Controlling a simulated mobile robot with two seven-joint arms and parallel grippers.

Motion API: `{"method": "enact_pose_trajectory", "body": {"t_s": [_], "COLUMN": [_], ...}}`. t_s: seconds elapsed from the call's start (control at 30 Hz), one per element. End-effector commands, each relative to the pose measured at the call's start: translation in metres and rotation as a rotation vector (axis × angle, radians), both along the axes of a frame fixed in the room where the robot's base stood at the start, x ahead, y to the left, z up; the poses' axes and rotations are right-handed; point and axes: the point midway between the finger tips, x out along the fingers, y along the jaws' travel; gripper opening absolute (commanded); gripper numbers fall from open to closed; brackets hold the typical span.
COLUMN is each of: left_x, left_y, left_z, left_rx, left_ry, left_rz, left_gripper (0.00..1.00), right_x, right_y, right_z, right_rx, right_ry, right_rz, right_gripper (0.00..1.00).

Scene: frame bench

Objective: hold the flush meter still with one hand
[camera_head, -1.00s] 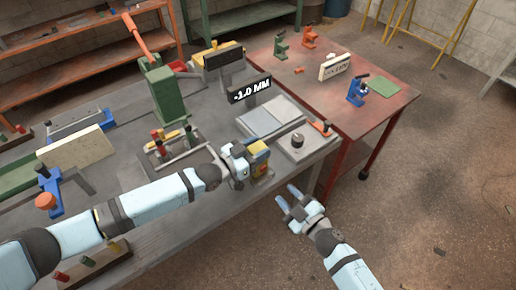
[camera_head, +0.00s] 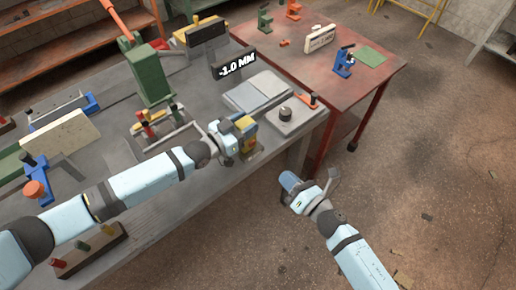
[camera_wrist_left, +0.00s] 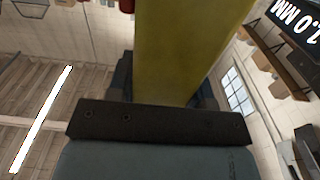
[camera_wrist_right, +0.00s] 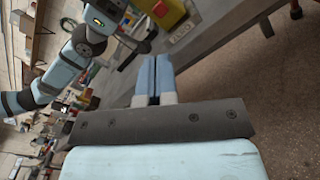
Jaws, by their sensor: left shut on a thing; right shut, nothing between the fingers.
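I take the yellow block-shaped device (camera_head: 245,123) at the front edge of the grey bench to be the flush meter. It also shows as a large yellow body in the left wrist view (camera_wrist_left: 185,50) and with a red part in the right wrist view (camera_wrist_right: 165,10). My left gripper (camera_head: 238,133) is shut on it, and the fingers hide part of it. A dark display (camera_head: 233,66) reading "-1.0 MM" stands behind it. My right gripper (camera_head: 288,181) is shut and empty, beyond the bench's front edge, above the floor, apart from the meter.
A red table (camera_head: 378,78) adjoins the bench at the back right. The floor at right is mostly clear.

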Motion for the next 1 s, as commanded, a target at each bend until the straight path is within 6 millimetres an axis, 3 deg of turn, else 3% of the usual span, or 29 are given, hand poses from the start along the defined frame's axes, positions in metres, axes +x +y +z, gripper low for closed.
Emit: {"method": "enact_pose_trajectory", "body": {"t_s": [0.2,0.4,0.83,1.0], "left_x": [0.0,0.0,0.0,0.0], "left_y": [0.0,0.0,0.0,0.0], "left_z": [0.0,0.0,0.0,0.0], "left_rx": [0.0,0.0,0.0,0.0], "left_ry": [0.0,0.0,0.0,0.0], "left_rz": [0.0,0.0,0.0,0.0], "left_gripper": [0.2,0.2,0.2,0.2], "right_x": [-0.007,-0.01,-0.01,0.0], "right_y": [-0.005,-0.008,-0.007,0.0], "right_z": [0.0,0.0,0.0,0.0], "right_rx": [-0.333,-0.492,-0.521,-0.521], "right_ry": [-0.24,-0.355,-0.377,-0.377], "right_rz": [-0.001,0.0,0.0,0.0], "right_gripper": [0.0,0.0,0.0,0.0]}}
